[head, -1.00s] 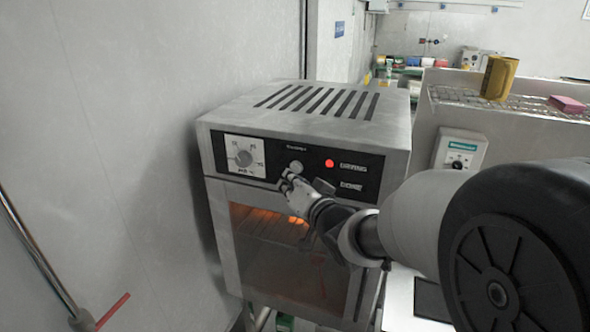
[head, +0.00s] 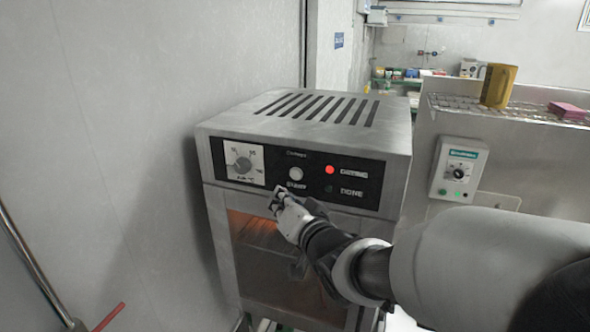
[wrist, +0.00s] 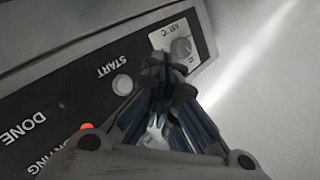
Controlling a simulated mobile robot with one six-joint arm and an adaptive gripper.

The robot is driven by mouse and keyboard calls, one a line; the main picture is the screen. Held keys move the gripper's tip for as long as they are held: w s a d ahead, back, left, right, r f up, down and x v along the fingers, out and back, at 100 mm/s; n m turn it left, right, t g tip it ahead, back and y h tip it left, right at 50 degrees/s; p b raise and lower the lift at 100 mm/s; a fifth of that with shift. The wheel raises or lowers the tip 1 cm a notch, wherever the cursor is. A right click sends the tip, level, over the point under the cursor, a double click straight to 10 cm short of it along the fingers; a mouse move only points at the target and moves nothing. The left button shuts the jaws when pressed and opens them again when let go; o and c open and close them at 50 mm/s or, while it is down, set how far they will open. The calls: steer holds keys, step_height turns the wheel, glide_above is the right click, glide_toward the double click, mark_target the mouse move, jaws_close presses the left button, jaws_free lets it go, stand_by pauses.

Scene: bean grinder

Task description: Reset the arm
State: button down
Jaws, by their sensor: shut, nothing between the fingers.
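My gripper (head: 279,193) is in front of the oven's black control panel, just below the white start button (head: 295,174). In the wrist view my gripper (wrist: 168,68) is shut, with its fingertips together and empty, and the start button (wrist: 122,83) shows beside them. The grey metal oven (head: 300,120) has a lit red lamp (head: 329,170) by the upper label and a dark lamp by DONE. Its temperature dial (head: 243,164) is at the panel's left end. Whether the fingertips touch the panel is hard to tell.
A yellow mug (head: 498,86) and a pink block (head: 567,110) sit on a wire rack at the right. A white control box (head: 458,170) with a knob is on the metal wall below it. A plain wall (head: 100,120) stands close at the left.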

steer(key=shift+d, duration=0.1)
stand_by(0.3)
steer(key=s+d+f+g+h+b, duration=0.45)
steer(key=s+d+f+h, duration=0.2)
steer(key=s+d, duration=0.55)
steer(key=s+d+f+g+b, duration=0.1)
steer(key=s+f+g, duration=0.1)
steer(key=s, duration=0.4)
steer(key=s+d+f+n+g+b, duration=0.1)
steer(key=s+d+f, duration=0.1)
steer(key=s+f, duration=0.2)
steer(key=s+d+f+n+g+b, duration=0.1)
steer(key=s+d+f+g, duration=0.1)
steer(key=s, duration=0.7)
steer(key=shift+s+f+g, duration=0.35)
steer(key=shift+f, duration=0.55)
